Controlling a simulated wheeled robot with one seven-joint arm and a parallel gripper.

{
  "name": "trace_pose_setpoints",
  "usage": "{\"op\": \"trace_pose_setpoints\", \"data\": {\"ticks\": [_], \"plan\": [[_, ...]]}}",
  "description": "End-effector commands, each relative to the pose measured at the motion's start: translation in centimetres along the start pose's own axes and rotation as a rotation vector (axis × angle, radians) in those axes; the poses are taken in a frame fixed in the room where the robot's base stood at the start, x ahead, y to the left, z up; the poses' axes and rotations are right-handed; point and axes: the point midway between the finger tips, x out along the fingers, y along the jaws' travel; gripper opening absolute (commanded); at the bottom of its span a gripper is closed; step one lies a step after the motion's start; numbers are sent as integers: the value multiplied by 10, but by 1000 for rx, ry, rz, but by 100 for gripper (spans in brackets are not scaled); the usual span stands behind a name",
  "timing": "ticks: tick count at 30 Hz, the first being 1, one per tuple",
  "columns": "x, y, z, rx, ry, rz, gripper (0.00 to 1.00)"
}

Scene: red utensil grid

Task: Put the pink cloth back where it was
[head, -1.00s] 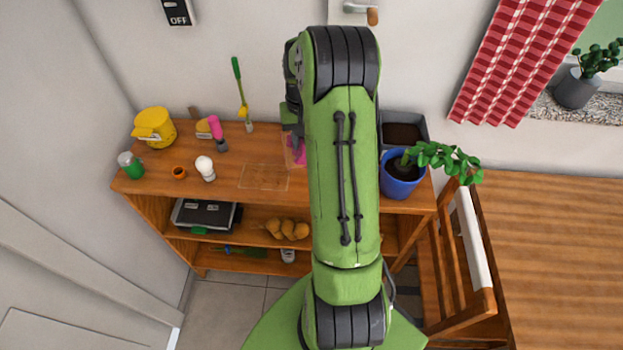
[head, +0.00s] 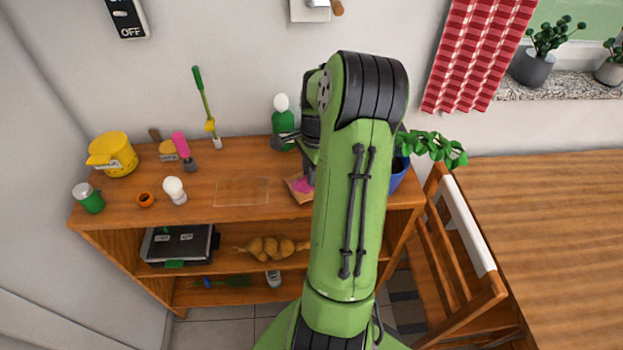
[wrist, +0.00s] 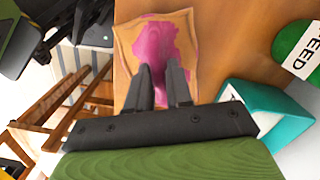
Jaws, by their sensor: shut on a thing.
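The pink cloth (wrist: 154,45) lies on a tan square piece (wrist: 128,68) with a raised edge, on the wooden top. In the head view the pink cloth (head: 302,186) shows just left of my arm, partly hidden by it. My gripper (wrist: 160,85) is shut on a raised fold of the cloth in the wrist view. The rest of the cloth spreads flat beyond the fingertips. In the head view my arm hides the fingertips.
A faint clear rectangle (head: 241,191) lies left of the cloth, with bare wood around it. A green bottle (head: 283,125) stands behind. A teal-edged box (wrist: 268,108) is close by my gripper's right. A blue plant pot (head: 399,176) stands at right.

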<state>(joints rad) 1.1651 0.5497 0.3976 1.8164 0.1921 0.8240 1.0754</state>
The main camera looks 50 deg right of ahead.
Motion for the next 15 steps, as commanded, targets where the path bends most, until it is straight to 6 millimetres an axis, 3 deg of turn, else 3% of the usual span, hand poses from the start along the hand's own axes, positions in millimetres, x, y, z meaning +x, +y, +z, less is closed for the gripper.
{"op": "trace_pose_setpoints", "data": {"ticks": [1, 3, 12, 13, 15], "plan": [[12, 0, -1, 0, -2, 3, 0], [18, 0, -1, 0, 0, 1, 0], [20, 0, -2, -1, 1, 0, 0], [20, 0, -2, -1, 1, 0, 22], [20, 0, -2, -1, 0, 0, 32]]}}
